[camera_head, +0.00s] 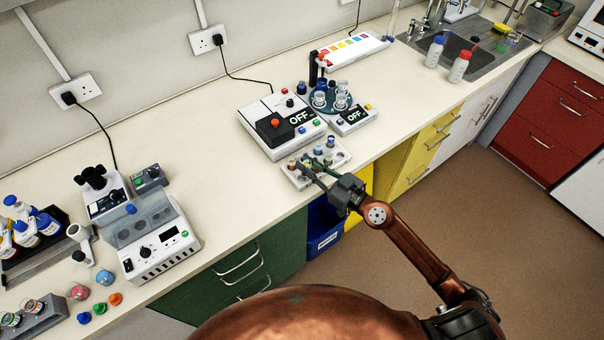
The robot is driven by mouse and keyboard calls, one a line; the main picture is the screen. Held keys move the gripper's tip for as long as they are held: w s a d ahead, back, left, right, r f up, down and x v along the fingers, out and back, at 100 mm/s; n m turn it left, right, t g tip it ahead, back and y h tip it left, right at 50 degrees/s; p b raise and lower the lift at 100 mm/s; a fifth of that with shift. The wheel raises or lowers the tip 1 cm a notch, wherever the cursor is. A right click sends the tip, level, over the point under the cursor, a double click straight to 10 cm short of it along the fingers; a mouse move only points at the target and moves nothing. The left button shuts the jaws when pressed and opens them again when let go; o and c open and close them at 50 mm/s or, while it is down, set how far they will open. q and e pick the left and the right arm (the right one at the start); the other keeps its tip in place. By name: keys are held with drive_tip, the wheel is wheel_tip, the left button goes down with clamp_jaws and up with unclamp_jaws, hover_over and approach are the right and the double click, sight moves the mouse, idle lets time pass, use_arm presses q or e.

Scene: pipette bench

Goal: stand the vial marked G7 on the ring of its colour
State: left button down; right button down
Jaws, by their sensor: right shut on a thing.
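My right gripper (312,166) reaches in from the lower right over a white rack (341,161) near the bench's front edge. It is shut on a small vial between its fingertips, largely hidden by the fingers. Several small vials with coloured tops stand at the rack, one of them blue-topped (331,141). The G7 mark cannot be read on any vial at this size. I cannot make out which coloured ring matches. My left gripper is not in view.
A white device with a red knob (275,124) and an "OFF" display stands right behind the rack. Free bench top (225,165) lies to the left, before another instrument (150,235).

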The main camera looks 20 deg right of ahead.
drive_tip(key=f+b, duration=0.1)
drive_tip(key=a+f+b, duration=0.1)
drive_tip(key=f, duration=0.1)
drive_tip(key=f+b, duration=0.1)
drive_tip(key=shift+w+a+f+b, duration=0.15)
drive_tip(key=shift+w+a+b, duration=0.15)
drive_tip(key=shift+w, duration=0.1)
drive_tip(key=shift+f, duration=0.3)
drive_tip(key=shift+r, duration=0.2)
drive_tip(key=shift+f, duration=0.1)
drive_tip(key=c, duration=1.8)
unclamp_jaws()
drive_tip(key=shift+f, duration=0.1)
